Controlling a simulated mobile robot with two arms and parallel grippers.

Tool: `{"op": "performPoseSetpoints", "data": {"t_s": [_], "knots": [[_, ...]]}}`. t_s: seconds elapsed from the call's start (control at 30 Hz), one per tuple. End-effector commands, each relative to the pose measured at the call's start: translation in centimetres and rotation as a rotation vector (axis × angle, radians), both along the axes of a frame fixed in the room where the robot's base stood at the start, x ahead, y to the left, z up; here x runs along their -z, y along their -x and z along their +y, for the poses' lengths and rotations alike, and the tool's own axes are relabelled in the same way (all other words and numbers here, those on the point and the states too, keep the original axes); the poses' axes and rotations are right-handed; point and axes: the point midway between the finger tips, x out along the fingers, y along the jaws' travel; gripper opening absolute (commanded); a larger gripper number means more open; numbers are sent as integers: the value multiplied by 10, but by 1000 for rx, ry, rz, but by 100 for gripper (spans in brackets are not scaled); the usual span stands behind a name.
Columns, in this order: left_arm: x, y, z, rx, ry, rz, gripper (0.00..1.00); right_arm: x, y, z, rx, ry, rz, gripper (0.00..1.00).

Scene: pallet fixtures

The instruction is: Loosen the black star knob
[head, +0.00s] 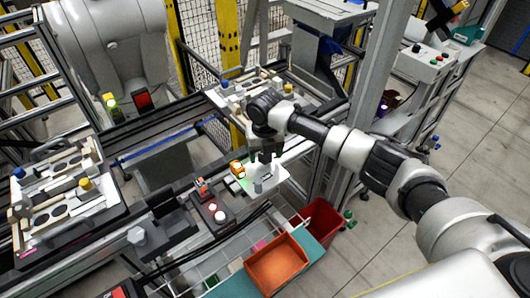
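My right gripper (264,158) reaches in from the right and points down over a small white plate (272,179) near the middle of the head view. Its fingers are small and dark, and I cannot tell whether they are open or shut. I cannot make out the black star knob; dark shapes under the gripper blend with its fingers. An orange and yellow part (237,169) and a small grey cylinder (258,186) are on the plate beside the gripper. My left gripper is not in view.
A pallet fixture (225,103) stands behind the gripper, and another (62,205) is at left. A button box (213,214) is left of the plate. An orange bin (277,263) and a red bin (322,222) are below. A grey post (372,85) rises close behind my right arm.

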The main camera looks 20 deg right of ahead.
Motion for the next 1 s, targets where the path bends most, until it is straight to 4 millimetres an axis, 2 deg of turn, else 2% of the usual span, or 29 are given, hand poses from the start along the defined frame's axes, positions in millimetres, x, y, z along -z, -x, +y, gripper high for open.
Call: {"op": "performPoseSetpoints", "data": {"t_s": [0.27,0.37,0.7,0.83,1.0], "knots": [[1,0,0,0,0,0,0,-5,0,0,0,0,0,69],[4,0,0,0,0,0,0,-18,-1,0,0,0,-3,69],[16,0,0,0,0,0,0,-84,0,0,0,-1,-3,69],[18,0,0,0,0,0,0,-99,0,0,0,1,-1,69],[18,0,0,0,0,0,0,-108,0,0,0,0,0,69]]}}
